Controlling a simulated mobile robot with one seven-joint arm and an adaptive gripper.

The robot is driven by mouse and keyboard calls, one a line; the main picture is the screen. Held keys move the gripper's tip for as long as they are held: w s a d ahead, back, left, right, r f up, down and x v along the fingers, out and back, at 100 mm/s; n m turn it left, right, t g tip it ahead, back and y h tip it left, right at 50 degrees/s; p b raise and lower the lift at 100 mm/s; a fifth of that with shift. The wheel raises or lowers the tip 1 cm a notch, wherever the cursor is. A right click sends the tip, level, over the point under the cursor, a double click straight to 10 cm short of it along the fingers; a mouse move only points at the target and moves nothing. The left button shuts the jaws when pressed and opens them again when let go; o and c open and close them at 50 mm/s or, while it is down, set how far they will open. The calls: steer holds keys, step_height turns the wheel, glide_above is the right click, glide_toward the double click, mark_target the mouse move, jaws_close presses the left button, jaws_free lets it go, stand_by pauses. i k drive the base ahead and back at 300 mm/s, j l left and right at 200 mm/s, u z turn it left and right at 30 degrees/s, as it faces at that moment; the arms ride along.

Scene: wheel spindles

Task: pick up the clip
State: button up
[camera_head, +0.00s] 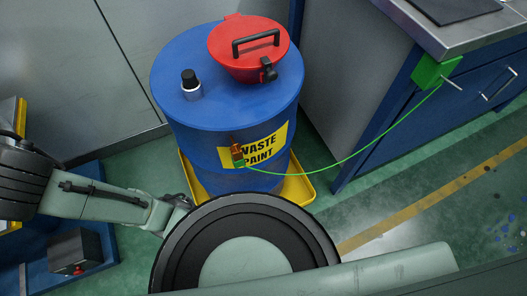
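The clip (237,154), small with orange and green parts, is at the front of the blue drum (190,128), beside the yellow "WASTE PAINT" label (265,143). A thin green wire runs from it to a green box (434,72) on the workbench. I cannot tell how the clip is fixed to the drum. My gripper (178,207) appears at the end of my pale arm link, below and left of the clip and apart from it. Its fingers are small and partly hidden by my large round joint, so I cannot see whether they are open.
A red funnel lid (237,64) with a black handle and a dark-capped container (191,88) are on top of the drum. The drum stands in a yellow tray (300,188). A workbench (433,30) is at right. The wire sags across the space between drum and bench.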

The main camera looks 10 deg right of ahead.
mark_target(238, 160)
steer(key=k+z, duration=0.3)
steer(key=k, duration=0.25)
steer(key=k+l+z, duration=0.1)
steer(key=k+z, duration=0.2)
steer(key=k, duration=0.25)
